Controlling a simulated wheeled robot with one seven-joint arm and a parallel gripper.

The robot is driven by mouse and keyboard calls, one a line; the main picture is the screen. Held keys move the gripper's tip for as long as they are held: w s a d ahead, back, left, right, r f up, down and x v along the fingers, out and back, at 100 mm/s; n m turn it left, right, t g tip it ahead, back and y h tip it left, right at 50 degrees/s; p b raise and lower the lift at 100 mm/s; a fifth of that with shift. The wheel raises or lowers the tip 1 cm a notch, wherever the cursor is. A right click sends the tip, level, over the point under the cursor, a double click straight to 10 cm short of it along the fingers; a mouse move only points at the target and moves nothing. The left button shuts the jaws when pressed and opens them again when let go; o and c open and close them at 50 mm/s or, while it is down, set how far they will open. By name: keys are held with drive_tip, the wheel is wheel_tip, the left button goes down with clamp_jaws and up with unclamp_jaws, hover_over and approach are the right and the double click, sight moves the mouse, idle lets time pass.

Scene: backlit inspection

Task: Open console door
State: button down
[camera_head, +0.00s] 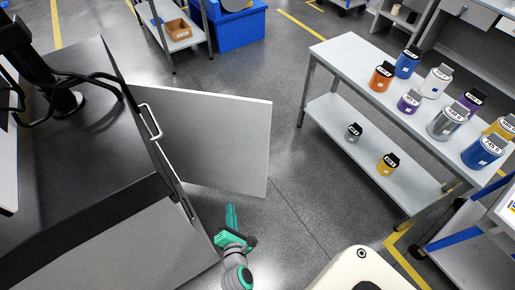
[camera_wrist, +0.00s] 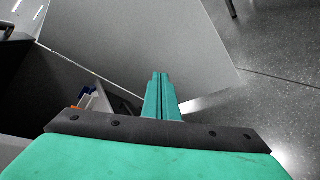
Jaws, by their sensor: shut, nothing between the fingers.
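The console (camera_head: 100,160) is a dark-topped cabinet at the left of the head view. Its light grey door (camera_head: 215,140) stands swung out to the right, well away from the body. The door also fills the upper middle of the wrist view (camera_wrist: 140,40). A white bar handle (camera_head: 150,122) shows near the console's top edge. My green gripper (camera_head: 231,212) is below the door's lower edge, near the console's front opening. In the wrist view its fingers (camera_wrist: 160,85) are together and empty, and they overlap the door's edge in the picture. I cannot tell whether they touch it.
A shelved table (camera_head: 340,60) with several labelled cans stands at the right. A cart (camera_head: 175,30) and a blue bin (camera_head: 238,30) are at the back. Some small items (camera_wrist: 88,98) show inside the console. Floor between door and table is clear.

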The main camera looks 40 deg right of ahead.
drive_tip(key=w+d+r+n+g+h, duration=0.1)
drive_tip(key=w+d+n+g+h, duration=0.15)
drive_tip(key=d, duration=0.55)
drive_tip(key=w+d+r+n+g+h, duration=0.1)
drive_tip(key=w+d+r+n+h, duration=0.2)
drive_tip(key=d, duration=0.4)
drive_tip(key=y, duration=0.1)
approach(261, 144)
drive_tip(key=shift+n+t, duration=0.25)
drive_tip(key=shift+n, duration=0.2)
drive_tip(key=x, duration=0.4)
drive_tip(key=shift+d+f, duration=0.2)
drive_tip(key=shift+f, duration=0.1)
drive_tip(key=shift+w+d, duration=0.5)
drive_tip(key=shift+d, duration=0.1)
drive_tip(key=shift+w, duration=0.1)
